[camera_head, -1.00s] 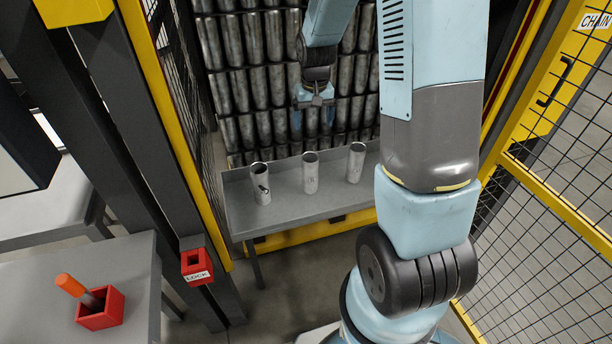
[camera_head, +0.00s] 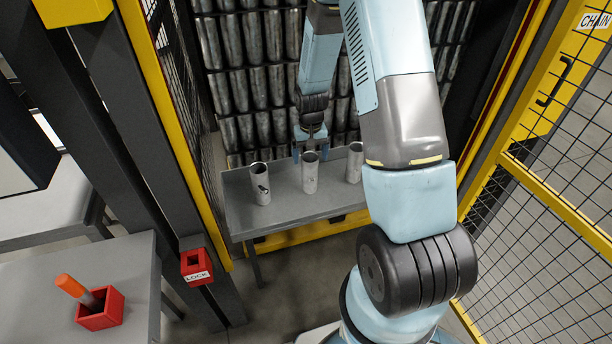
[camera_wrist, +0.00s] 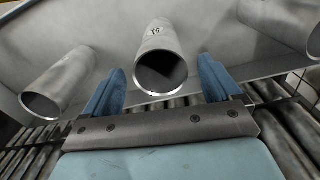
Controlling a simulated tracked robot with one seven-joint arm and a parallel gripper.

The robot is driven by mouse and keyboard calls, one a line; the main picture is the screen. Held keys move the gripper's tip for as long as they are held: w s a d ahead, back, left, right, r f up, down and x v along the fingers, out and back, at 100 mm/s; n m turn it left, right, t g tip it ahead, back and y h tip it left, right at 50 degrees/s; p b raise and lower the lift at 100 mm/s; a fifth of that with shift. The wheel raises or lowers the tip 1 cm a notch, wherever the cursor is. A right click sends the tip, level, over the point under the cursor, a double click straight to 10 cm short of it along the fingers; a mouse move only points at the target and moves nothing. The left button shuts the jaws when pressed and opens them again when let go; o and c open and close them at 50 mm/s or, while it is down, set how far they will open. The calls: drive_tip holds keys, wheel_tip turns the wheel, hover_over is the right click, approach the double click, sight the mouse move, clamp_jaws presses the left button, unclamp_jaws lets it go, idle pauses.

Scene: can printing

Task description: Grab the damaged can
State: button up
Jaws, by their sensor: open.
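Three open-topped metal cans stand upright on a grey shelf table (camera_head: 235,205). The left can (camera_head: 262,186) has a dark mark like a hole in its side. The middle can (camera_head: 310,175) looks whole; in the wrist view it (camera_wrist: 158,45) carries small dark lettering. The right can (camera_head: 354,163) is partly hidden by my arm. My gripper (camera_head: 310,152) is open and empty, just behind and over the middle can. In the wrist view my gripper's blue fingers (camera_wrist: 160,85) lie either side of the middle can's rim, apart from it. The dark mark is not visible there.
Stacked cans (camera_head: 255,90) fill the wall behind the table. Yellow-framed mesh fencing (camera_head: 540,185) stands at the right, and dark posts with a red LOCK box (camera_head: 196,268) at the left. A red holder (camera_head: 100,310) with an orange-handled tool sits on the front-left table.

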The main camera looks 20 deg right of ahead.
sight(310, 168)
drive_tip(key=shift+a+f, duration=0.1)
drive_tip(key=shift+f, duration=2.8)
drive_tip(key=c, duration=1.1)
drive_tip(key=shift+r, duration=0.1)
